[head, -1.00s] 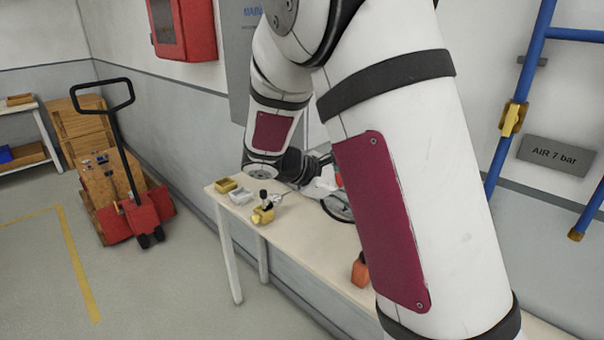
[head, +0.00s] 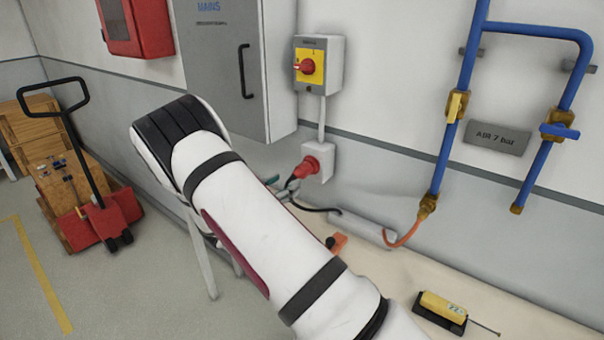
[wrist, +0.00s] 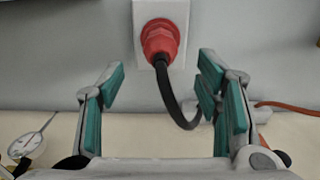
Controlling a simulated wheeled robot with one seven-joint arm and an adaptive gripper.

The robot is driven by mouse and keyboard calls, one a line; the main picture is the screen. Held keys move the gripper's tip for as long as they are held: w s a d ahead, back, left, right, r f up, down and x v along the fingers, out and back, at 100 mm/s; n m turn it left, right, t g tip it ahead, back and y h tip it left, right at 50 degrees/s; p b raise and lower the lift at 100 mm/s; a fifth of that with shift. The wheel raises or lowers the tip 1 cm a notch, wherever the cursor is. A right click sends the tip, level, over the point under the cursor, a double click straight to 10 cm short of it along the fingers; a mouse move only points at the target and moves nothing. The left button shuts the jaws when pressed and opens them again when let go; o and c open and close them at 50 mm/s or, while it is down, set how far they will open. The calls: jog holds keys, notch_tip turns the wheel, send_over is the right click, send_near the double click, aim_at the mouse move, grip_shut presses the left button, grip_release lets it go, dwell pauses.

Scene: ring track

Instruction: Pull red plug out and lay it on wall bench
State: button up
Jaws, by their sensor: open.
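The red plug (head: 307,168) sits in the white wall socket (head: 320,158) above the bench, with a black cable hanging from it. In the wrist view the plug (wrist: 160,40) is ahead of my gripper (wrist: 160,85), centred between the two green-padded fingers. My gripper is open and empty, and the plug looks to be beyond the fingertips. In the head view my arm hides most of the gripper; a bit of green finger shows by the plug. The wall bench (head: 470,290) runs along the wall below.
A yellow device (head: 443,307) on a black base lies on the bench. A grey block (head: 363,230) with an orange hose lies near the wall. A dial gauge (wrist: 28,143) is at the wrist view's left. A red-yellow switch (head: 310,67) is above the socket; blue pipes (head: 460,100) stand right.

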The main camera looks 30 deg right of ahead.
aim_at(294, 177)
jog(key=shift+b+x, duration=1)
jog(key=shift+x, duration=3.5)
grip_shut()
jog(key=shift+p+v, duration=0.85)
jog(key=shift+v, duration=2.15)
